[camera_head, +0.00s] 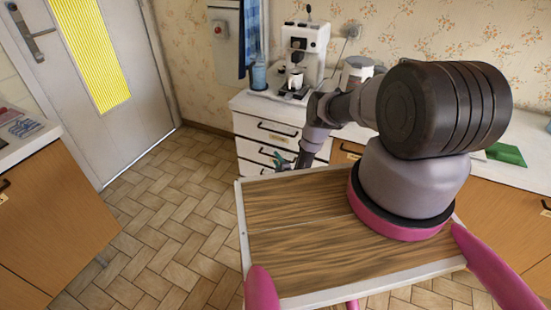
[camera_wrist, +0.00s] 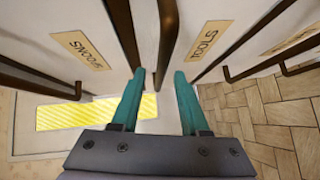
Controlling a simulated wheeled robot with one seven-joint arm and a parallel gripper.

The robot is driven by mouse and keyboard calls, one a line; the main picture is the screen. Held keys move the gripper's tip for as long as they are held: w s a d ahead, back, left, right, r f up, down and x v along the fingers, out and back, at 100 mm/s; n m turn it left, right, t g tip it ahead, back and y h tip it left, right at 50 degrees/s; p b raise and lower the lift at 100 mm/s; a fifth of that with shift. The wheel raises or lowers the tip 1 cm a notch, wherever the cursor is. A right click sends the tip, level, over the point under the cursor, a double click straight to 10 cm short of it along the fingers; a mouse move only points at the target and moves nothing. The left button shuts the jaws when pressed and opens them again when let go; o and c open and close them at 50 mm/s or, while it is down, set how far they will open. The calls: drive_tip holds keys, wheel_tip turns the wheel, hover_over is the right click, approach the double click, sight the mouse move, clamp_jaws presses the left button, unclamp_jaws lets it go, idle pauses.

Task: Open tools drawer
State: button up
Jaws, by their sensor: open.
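In the wrist view, the drawer front with the "TOOLS" label (camera_wrist: 208,42) is close, right of centre. My gripper (camera_wrist: 158,80) has its teal fingers spread apart, with a dark bar handle (camera_wrist: 168,40) just beyond and between their tips. I cannot tell whether they touch. A front labelled "SPOONS" (camera_wrist: 80,48) is to the left. In the head view, my gripper (camera_head: 283,160) is small and partly behind my arm, in front of the white drawer cabinet (camera_head: 256,127). The drawers look shut. Labels there are too small to read.
A wooden cabinet (camera_head: 50,215) is at the left, near a door (camera_head: 110,95). The parquet floor (camera_head: 165,220) between is clear.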

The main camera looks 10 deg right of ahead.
drive_tip(key=shift+x, duration=1.15)
clamp_jaws()
idle(0.6)
